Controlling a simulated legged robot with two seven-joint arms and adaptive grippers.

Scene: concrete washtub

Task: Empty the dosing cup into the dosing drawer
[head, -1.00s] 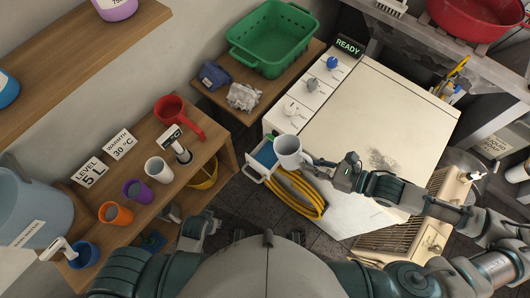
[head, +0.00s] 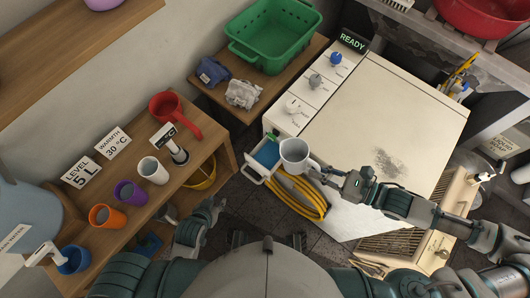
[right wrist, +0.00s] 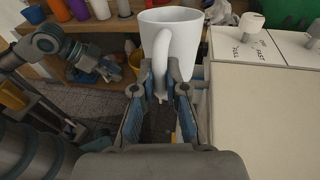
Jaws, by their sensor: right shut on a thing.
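The dosing cup, a white mug (head: 294,155), is in my right gripper (head: 338,174), which is shut on its handle. In the right wrist view the mug (right wrist: 185,35) stands about upright, its handle between the fingers (right wrist: 160,80). I cannot see what is in it. The dosing drawer (head: 253,172) is pulled out from the white machine, with a blue inside (head: 267,154). In the head view the mug overlaps the drawer's right side; its height above it is unclear. My left gripper (head: 211,209) is open and empty near the wooden bench.
The white machine (head: 385,120) has knobs and a READY sign. A yellow hose (head: 300,198) hangs below the drawer. The bench at left holds a red dipper (head: 170,105), a white cup (head: 153,170), a purple cup (head: 130,193) and an orange cup (head: 107,217).

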